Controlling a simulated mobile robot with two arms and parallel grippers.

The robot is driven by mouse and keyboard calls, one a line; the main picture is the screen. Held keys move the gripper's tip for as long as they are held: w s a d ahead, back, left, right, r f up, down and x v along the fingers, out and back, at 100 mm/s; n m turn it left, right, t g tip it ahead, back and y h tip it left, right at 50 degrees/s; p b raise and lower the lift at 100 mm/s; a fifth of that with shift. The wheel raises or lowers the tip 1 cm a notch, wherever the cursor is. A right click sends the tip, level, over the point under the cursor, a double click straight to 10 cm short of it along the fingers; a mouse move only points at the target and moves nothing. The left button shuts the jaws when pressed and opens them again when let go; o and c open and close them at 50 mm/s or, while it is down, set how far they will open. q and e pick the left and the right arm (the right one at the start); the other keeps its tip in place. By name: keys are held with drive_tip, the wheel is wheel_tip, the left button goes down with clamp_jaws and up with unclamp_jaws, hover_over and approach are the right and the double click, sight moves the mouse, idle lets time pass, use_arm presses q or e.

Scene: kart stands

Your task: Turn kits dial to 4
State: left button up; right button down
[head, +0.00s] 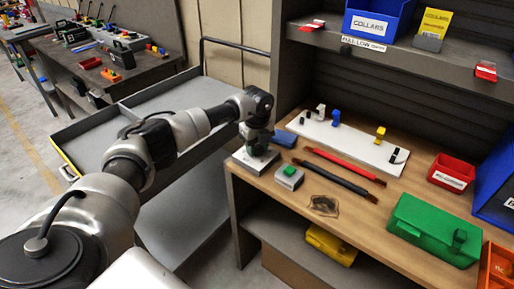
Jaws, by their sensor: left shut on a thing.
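My left gripper (257,148) reaches in over the left end of the wooden bench and points down onto a grey box (243,163). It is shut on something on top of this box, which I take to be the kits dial. The gripper hides the dial, so its pointer, numbers and setting cannot be read. My right gripper is not in view.
Right beside the grey box is a small box with a green button (288,172). A blue block (284,138), a red bar (345,166), a dark bar (336,174) and a white board (345,146) lie near. A green case (420,228) stands at right. A grey cart (92,152) stands left.

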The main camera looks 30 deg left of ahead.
use_arm(q)
drive_tip(key=m, duration=0.3)
drive_tip(key=shift+m+b, duration=0.35)
drive_tip(key=shift+m, duration=0.05)
drive_tip(key=m, duration=0.3)
drive_tip(key=shift+m+b, duration=0.3)
drive_tip(key=shift+b, duration=0.1)
drive_tip(key=m+b, duration=0.1)
drive_tip(key=m, duration=0.2)
drive_tip(key=shift+m, duration=0.3)
drive_tip(key=m, duration=0.3)
drive_tip(key=shift+m+b, duration=0.3)
drive_tip(key=shift+b, duration=0.1)
drive_tip(key=m+b, duration=0.1)
drive_tip(key=m, duration=0.3)
drive_tip(key=shift+m, duration=0.3)
drive_tip(key=shift+r+m+b, duration=0.1)
drive_tip(key=shift+m+b, duration=0.35)
drive_tip(key=shift+m, duration=1.75)
drive_tip(key=o, duration=0.9)
